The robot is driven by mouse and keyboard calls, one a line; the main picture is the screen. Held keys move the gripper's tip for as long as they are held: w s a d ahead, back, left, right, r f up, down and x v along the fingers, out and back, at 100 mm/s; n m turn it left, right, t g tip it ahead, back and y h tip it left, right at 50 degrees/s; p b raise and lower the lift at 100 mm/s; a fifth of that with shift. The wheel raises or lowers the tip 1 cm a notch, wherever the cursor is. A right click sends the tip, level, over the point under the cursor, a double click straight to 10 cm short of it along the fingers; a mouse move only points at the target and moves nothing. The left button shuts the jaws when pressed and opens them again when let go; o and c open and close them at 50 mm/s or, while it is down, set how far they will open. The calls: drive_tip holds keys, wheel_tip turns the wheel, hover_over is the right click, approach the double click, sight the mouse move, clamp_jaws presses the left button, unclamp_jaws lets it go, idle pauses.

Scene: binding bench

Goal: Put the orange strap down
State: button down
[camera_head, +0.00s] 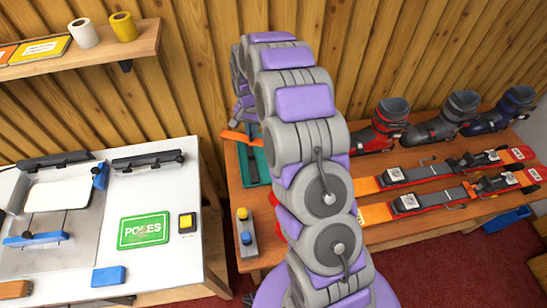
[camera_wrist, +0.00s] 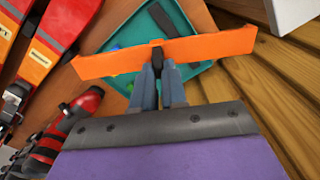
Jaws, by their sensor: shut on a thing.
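The orange strap (camera_wrist: 215,45) stretches across the wrist view, and my gripper (camera_wrist: 161,68) is shut on it near its middle. Beyond it is a teal tray (camera_wrist: 122,38) with a dark item and small coloured pieces in it. The strap's ends reach past the tray's sides. In the head view the strap (camera_head: 238,137) shows in part, left of my arm, by the teal tray (camera_head: 256,168) on the wooden bench. My arm hides the fingers and the rest of the strap there. I cannot tell whether the strap touches the tray.
Skis with bindings (camera_head: 430,203) and several ski boots (camera_head: 437,122) take up the bench to the right. A small box with yellow and blue buttons (camera_head: 246,238) stands at the bench's front left. A white worktable (camera_head: 150,265) stands left, below a wall shelf (camera_head: 85,58).

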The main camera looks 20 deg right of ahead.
drive_tip(key=w+d+f+m, duration=0.3)
drive_tip(key=d+f+m, duration=0.2)
drive_tip(key=f+m, duration=0.15)
drive_tip(key=w+d+f+m, duration=0.3)
drive_tip(key=d+f+m, duration=0.1)
drive_tip(key=f+m, duration=0.25)
drive_tip(key=shift+n, duration=0.3)
drive_tip(key=f, duration=1)
drive_tip(key=shift+s+f+b, duration=0.15)
drive_tip(key=shift+s+b, duration=0.05)
drive_tip(key=shift+b, duration=0.15)
drive_tip(key=c, duration=1.2)
unclamp_jaws()
